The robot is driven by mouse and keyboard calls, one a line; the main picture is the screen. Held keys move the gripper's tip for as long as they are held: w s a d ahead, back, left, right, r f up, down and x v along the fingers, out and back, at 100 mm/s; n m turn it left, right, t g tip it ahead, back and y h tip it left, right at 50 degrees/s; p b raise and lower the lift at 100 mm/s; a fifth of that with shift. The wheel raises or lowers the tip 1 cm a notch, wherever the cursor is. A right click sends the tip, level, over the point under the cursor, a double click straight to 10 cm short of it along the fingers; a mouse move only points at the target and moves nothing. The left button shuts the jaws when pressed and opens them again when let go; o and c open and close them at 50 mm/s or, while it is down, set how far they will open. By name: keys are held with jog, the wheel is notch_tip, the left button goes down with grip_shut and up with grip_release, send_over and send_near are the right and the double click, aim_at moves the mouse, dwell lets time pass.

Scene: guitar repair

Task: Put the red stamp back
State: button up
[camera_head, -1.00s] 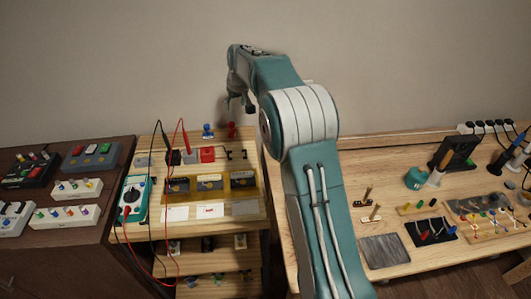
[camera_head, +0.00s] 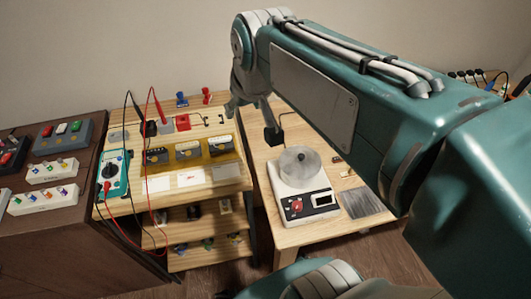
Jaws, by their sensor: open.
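The small red stamp (camera_head: 207,96) appears upright at the back right of the light wooden shelf unit, beside a blue stamp (camera_head: 182,99). My gripper (camera_head: 233,106) is open and points down. It shows just to the right of the red stamp and apart from it in the picture. Nothing shows between its fingers. How far it is from the stamp in depth I cannot tell.
A red block (camera_head: 182,122), black and red probe leads and a teal multimeter (camera_head: 111,173) occupy the shelf top. A yellowish clear-fronted box (camera_head: 210,161) lies in front. A white device with a round grey plate (camera_head: 300,168) stands on the right table (camera_head: 275,235).

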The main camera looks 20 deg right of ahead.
jog(key=s+f, duration=0.5)
jog(key=s, duration=0.6)
jog(key=shift+m, duration=0.3)
